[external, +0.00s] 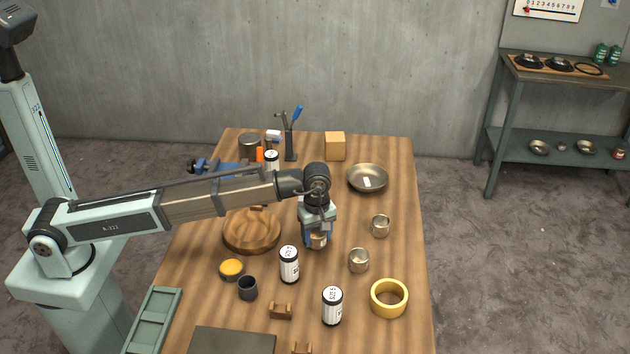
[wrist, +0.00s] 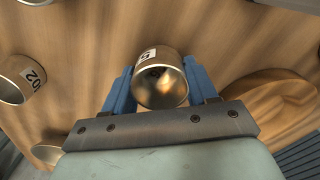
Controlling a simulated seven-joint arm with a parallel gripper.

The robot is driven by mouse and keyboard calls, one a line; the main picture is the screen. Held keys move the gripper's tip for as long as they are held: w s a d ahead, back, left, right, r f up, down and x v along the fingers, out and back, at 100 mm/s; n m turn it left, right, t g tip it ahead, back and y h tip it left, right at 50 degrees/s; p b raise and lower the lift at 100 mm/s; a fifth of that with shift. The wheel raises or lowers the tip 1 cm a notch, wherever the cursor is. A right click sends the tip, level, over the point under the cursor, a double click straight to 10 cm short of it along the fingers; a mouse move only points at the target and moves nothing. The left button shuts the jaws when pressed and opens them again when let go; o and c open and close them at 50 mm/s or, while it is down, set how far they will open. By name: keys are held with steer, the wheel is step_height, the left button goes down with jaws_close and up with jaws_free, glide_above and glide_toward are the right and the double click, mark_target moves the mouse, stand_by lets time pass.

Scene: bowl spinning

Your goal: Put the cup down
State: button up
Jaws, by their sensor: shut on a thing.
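My gripper (external: 317,240) points down over the middle of the table, with blue fingers. It is shut on a small metal cup (wrist: 160,82) with a white label, and the cup also shows low between the fingers in the external view (external: 318,241). In the wrist view the blue fingers (wrist: 161,92) press on both sides of the cup, and its open mouth faces the camera. I cannot tell whether the cup touches the table (external: 395,255).
Two similar metal cups stand to the right, one farther (external: 380,226) and one nearer (external: 358,261). A white canister (external: 289,265) stands just in front. A metal bowl (external: 367,178) and yellow ring (external: 389,298) sit on the right.

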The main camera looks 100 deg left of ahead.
step_height(320, 180, up, 8)
steer(key=n, duration=0.3)
glide_toward(335, 136)
steer(key=shift+d+f, duration=0.15)
steer(key=shift+f, duration=3)
steer(key=shift+f, duration=0.1)
steer(key=o, duration=1)
steer(key=shift+o, duration=0.2)
